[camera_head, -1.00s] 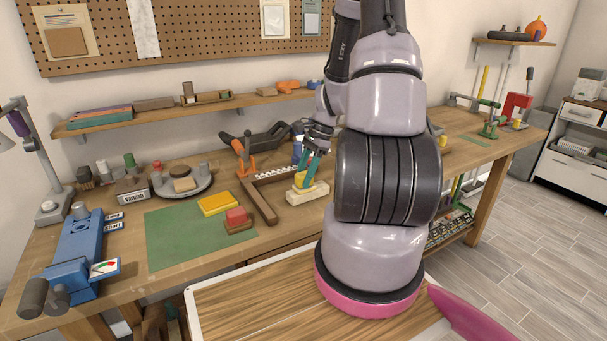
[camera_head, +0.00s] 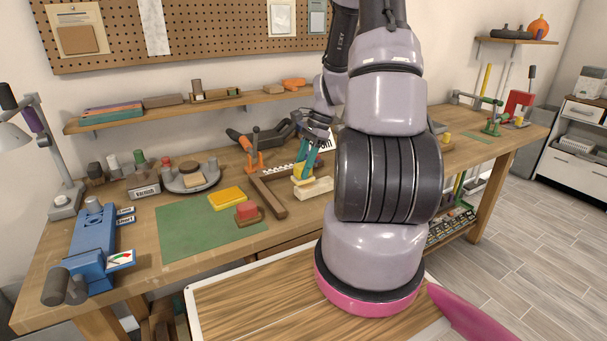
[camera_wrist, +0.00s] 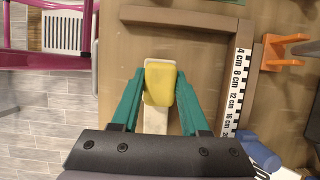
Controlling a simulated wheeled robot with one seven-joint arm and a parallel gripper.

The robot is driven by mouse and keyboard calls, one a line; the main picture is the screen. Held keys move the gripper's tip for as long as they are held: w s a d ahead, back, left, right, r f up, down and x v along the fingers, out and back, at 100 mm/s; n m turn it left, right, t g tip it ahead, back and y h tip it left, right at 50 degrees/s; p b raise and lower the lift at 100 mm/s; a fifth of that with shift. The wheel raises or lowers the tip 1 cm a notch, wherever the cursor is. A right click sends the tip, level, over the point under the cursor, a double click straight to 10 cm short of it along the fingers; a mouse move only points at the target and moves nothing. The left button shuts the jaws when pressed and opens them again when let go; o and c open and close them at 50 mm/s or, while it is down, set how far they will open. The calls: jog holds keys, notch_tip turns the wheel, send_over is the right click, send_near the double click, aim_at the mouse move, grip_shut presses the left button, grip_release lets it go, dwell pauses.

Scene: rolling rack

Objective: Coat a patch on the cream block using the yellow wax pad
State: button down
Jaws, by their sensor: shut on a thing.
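The cream block (camera_head: 316,188) lies flat on the workbench, right of the wooden angle frame. My gripper (camera_head: 304,168), with teal fingers, is shut on the yellow wax pad (camera_head: 302,172). The pad is over the block's left part in the head view. A bare end of the cream block (camera_wrist: 155,120) shows between the fingers, and a small bit shows past the pad. I cannot tell whether the pad touches the block.
The wooden angle frame (camera_head: 270,198) with a ruler strip (camera_wrist: 237,90) stands close beside the block. An orange clamp piece (camera_wrist: 285,52) is beyond it.

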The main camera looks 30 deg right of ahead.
jog(key=shift+a+r, duration=0.15)
jog(key=shift+r, duration=2.8)
jog(key=shift+f, duration=0.15)
